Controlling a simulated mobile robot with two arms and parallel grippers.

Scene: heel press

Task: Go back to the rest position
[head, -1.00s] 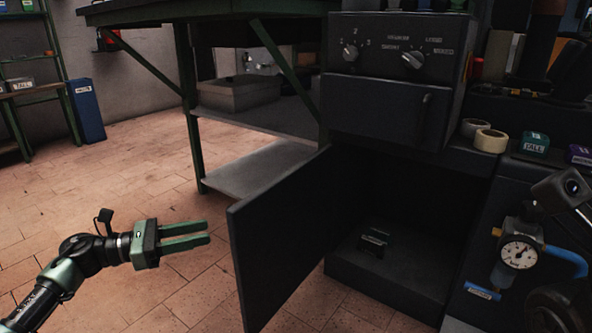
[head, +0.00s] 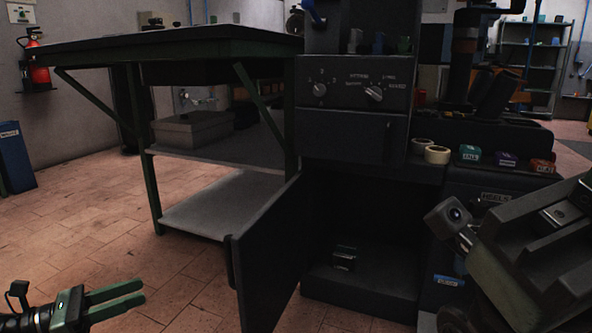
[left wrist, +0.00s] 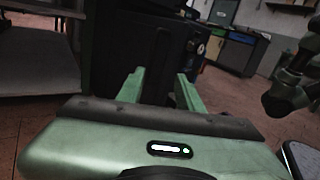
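My left gripper (head: 142,291) is low at the left in the head view, over the tiled floor and left of the open cabinet door (head: 268,250). Its two green fingers are apart with nothing between them. The left wrist view also shows the fingers spread and empty (left wrist: 160,83). A large dark part of my right arm (head: 545,245) with a small camera fills the lower right of the head view. Its fingers cannot be made out. A small dark box (head: 344,258) sits on the floor of the open compartment under the press's knob panel (head: 350,92).
A green-framed workbench (head: 170,45) with a lower shelf (head: 215,205) stands left of the press. Tape rolls (head: 437,154) and several small coloured boxes (head: 469,153) lie on the ledge at right. The floor at left is free.

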